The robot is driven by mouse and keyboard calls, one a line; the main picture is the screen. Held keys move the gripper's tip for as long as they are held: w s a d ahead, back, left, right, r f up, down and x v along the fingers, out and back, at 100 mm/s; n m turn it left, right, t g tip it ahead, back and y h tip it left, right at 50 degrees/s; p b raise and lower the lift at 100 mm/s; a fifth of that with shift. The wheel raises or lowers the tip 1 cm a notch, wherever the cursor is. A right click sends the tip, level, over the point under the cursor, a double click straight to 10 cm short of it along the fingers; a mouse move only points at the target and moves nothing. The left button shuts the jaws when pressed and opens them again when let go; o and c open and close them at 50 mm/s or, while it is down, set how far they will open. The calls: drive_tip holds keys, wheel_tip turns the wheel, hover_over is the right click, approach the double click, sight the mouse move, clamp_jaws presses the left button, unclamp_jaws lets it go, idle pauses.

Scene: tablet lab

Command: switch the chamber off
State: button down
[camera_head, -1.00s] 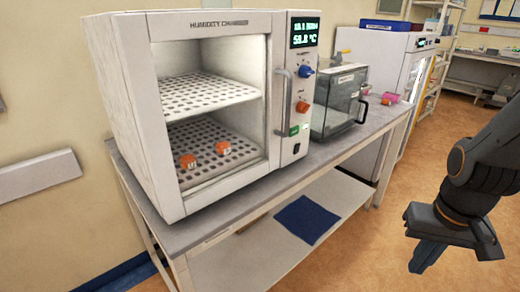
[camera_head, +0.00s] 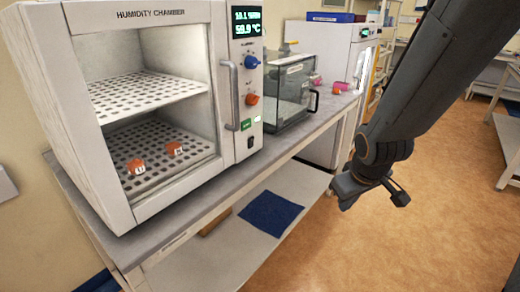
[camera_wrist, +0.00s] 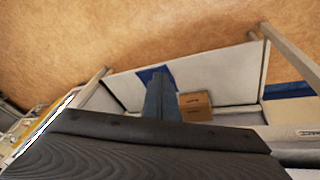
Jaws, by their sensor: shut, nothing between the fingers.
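The white humidity chamber (camera_head: 227,160) stands on the bench at the left in the head view. Its glass door is closed, and two orange-capped items (camera_head: 137,167) sit on the lower perforated shelf. Its panel has a lit display (camera_head: 246,22), a blue knob (camera_head: 251,62), an orange knob (camera_head: 252,99), a green button (camera_head: 246,125) and a black switch (camera_head: 250,143). The switch's position is too small to tell. My gripper (camera_head: 345,203) is shut and empty, in front of the bench, right of the panel and lower than it.
A glass-walled box (camera_head: 290,90) stands right of the chamber on the bench (camera_head: 215,178). A blue cloth (camera_head: 270,213) lies on the lower shelf. A cardboard box (camera_wrist: 195,106) shows there in the wrist view. The brown floor (camera_head: 400,240) in front is clear.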

drive_tip(key=w+a+f+n+t+y+b, duration=0.1)
drive_tip(key=w+a+n+t+y+b, duration=0.15)
drive_tip(key=w+n, duration=0.45)
drive_tip(key=w+a+f+n+t+y+b, duration=0.15)
drive_tip(key=w+n+t, duration=0.25)
drive_tip(key=w, duration=0.5)
drive_tip(key=s+a+r+n+t+y+b, duration=0.1)
drive_tip(key=s+a+r+n+y+b, duration=0.1)
drive_tip(key=a+r+n+y+b, duration=0.2)
drive_tip(key=a+n+y, duration=0.3)
drive_tip(key=n+y, duration=0.4)
drive_tip(key=n, duration=0.1)
drive_tip(key=shift+a+r+n+y+b, duration=0.25)
drive_tip(key=shift+r+n+y+b, duration=0.05)
drive_tip(key=shift+r+n+b, duration=0.1)
drive_tip(key=shift+w+a, duration=0.1)
drive_tip(key=p, duration=0.3)
approach(252, 141)
drive_tip(key=x, duration=0.4)
drive_tip(key=shift+w+a+r, duration=0.1)
drive_tip(key=shift+a+r, duration=0.1)
drive_tip(key=shift+a, duration=0.2)
drive_tip(key=shift+x, duration=0.85)
